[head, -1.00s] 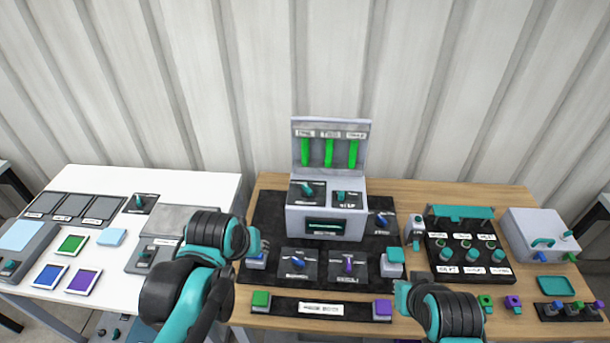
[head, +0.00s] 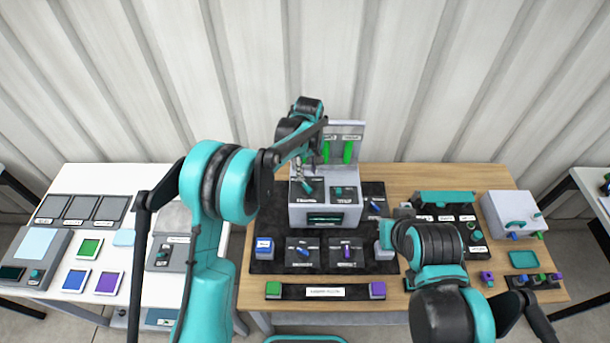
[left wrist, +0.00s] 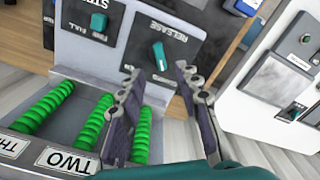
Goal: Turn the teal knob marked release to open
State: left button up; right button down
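The teal knob (left wrist: 160,56) sits on a dark plate marked RELEASE (left wrist: 158,45), upside down in the left wrist view. In the head view, the knob (head: 307,188) is on the left of the grey machine's sloped top. My left gripper (left wrist: 157,70) is open, its two fingers apart with the knob showing between their tips. I cannot tell whether either finger touches it. In the head view, my left gripper (head: 301,172) hangs just above the knob and partly hides the plate. My right arm is at the right, but its gripper fingers are not visible.
A second teal knob (left wrist: 99,21) sits on a neighbouring plate beside RELEASE. Green tubes (left wrist: 90,123) stand on the machine's back panel, close to my left fingers. Blue and purple knobs (head: 346,252) are on plates in front. A white table (head: 120,180) stands at left.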

aim_at(308, 187)
pick_arm(q)
jog(key=shift+f, duration=3.95)
grip_shut()
